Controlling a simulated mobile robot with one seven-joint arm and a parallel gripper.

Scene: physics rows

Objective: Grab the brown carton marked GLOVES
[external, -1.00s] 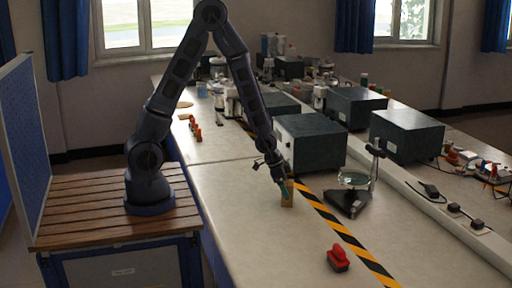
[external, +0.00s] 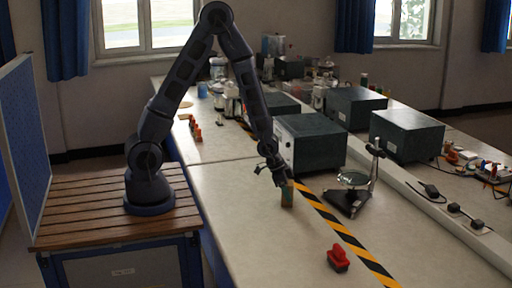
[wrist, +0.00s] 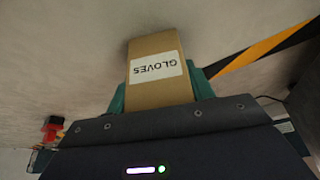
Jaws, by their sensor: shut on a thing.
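The brown carton (wrist: 155,45) carries a white label reading GLOVES, upside down in the wrist view. It also shows in the external view (external: 288,198), small and upright at the bench, to the left of the striped tape. My gripper (external: 286,185) reaches down over it. In the wrist view the green fingers of my gripper (wrist: 158,95) sit on both sides of the carton and are shut on it. I cannot tell clearly whether the carton's base touches the bench.
A magnifier stand (external: 350,195) is to the right, beyond the yellow-black tape (external: 335,226). A dark box instrument (external: 310,143) stands behind. The bench front left is clear.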

